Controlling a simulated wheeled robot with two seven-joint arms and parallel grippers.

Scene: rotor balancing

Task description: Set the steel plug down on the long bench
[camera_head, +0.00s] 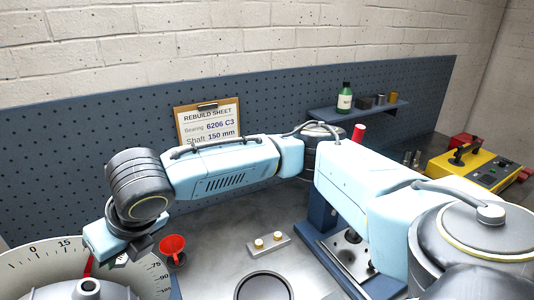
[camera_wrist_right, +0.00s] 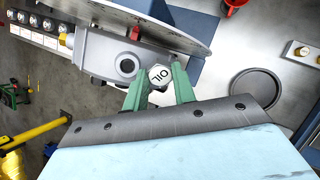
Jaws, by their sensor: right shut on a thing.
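The steel plug (camera_wrist_right: 160,76) is a pale hexagonal piece marked "OIL" in the right wrist view. My right gripper (camera_wrist_right: 158,86) is shut on it with its green fingers on either side. In the head view my right arm reaches across to the left, and its gripper (camera_head: 121,258) is beside the large round dial; I cannot make out the plug there. A grey housing with a round dark hole (camera_wrist_right: 126,62) is just left of the plug in the wrist view. The long bench (camera_head: 215,272) is the grey metal top along the pegboard. My left gripper is not in view.
On the bench are a red funnel (camera_head: 172,246), a small block with brass-coloured pieces (camera_head: 268,244), a dark ring-shaped dish (camera_head: 264,286) and a blue press (camera_head: 320,217). A yellow device (camera_head: 470,172) is at the right. Bare bench shows between funnel and dish.

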